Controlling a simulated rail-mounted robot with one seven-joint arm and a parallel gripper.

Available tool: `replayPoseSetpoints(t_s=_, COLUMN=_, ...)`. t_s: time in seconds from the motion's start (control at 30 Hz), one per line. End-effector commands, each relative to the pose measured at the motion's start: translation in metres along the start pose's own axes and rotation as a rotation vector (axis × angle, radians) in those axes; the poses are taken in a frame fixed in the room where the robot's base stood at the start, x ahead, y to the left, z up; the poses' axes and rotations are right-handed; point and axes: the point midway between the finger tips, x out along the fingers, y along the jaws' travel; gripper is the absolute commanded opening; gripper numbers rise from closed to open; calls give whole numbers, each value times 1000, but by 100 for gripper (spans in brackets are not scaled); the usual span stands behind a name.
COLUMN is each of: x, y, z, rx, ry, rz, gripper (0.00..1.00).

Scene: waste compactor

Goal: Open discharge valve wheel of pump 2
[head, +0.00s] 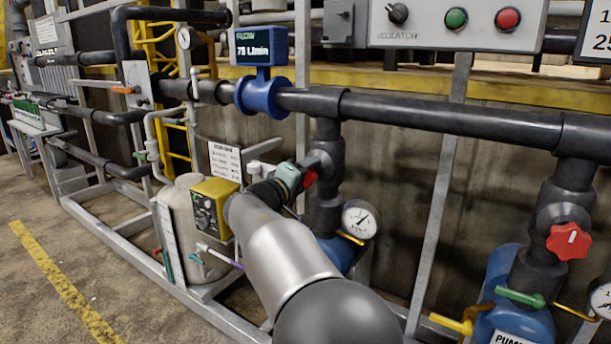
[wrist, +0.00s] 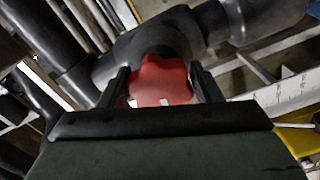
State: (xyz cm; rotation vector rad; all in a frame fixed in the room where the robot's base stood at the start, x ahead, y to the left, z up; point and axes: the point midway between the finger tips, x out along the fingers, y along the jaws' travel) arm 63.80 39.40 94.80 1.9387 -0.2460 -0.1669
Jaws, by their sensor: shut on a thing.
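A red lobed valve wheel (wrist: 160,80) sits between the two dark fingers of my gripper (wrist: 161,88) in the wrist view. My gripper is shut on it, one finger on each side. In the head view the same wheel (head: 309,178) is partly hidden by my gripper (head: 303,176), on the dark vertical pipe of the left pump. A second red valve wheel (head: 568,241) is free on the right-hand pump's pipe. That blue pump (head: 518,318) has a label starting "PUMP"; its number is cut off.
A blue flow meter (head: 262,46) reads about 75 L/min. A pressure gauge (head: 359,219) stands close right of my arm. A yellow dosing unit (head: 212,204) on a beige tank (head: 183,235) is close on the left. Open floor lies at the far left.

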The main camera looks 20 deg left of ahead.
Motion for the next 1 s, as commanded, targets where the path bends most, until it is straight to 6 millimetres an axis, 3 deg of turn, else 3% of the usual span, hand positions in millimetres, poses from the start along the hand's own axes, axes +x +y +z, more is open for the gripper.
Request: replayPoseSetpoints(t_s=1.0, x=0, y=6, z=-2, rx=-971, ry=-3, rz=-4, gripper=35)
